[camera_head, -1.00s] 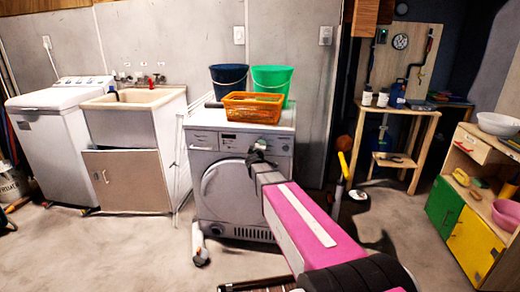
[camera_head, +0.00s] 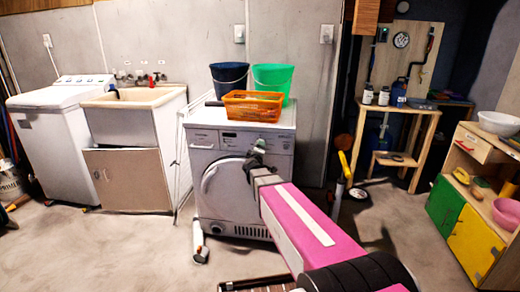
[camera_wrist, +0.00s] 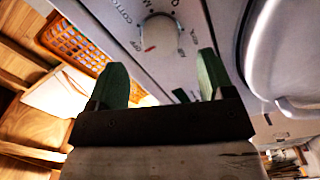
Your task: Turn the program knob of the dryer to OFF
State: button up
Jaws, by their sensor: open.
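The dryer (camera_head: 215,190) is a white front-loader with a round door, standing against the back wall. Its program knob (camera_wrist: 160,33) is a round, pale dial near the top of the wrist view, with a small red mark on its lower left side. In the head view my gripper (camera_head: 258,147) is in front of the panel's right part and hides the knob.
An orange basket (camera_head: 252,106), a blue bucket (camera_head: 228,78) and a green bucket (camera_head: 273,80) stand on the dryer. A white bottle (camera_head: 199,241) stands on the floor before it. A folded drying rack (camera_head: 181,165) is at its left.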

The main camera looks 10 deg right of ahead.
jog(key=v, duration=0.5)
jog(key=s+a+f+m+g+y, duration=0.2)
jog(key=s+a+f+g+y, duration=0.3)
jog(key=s+f+g+y, duration=0.55)
jog(key=s+d+f+m+g+h, duration=0.2)
jog(key=s+d+f+m+g, duration=0.1)
jog(key=s, duration=0.5)
jog(key=s+d+f+m+g+h, duration=0.3)
jog(key=s+d+f+m, duration=0.1)
jog(key=s, duration=0.4)
jog(key=shift+d+f+m+g, duration=0.35)
jog(key=shift+d+m, duration=0.15)
jog(key=shift+m, duration=0.3)
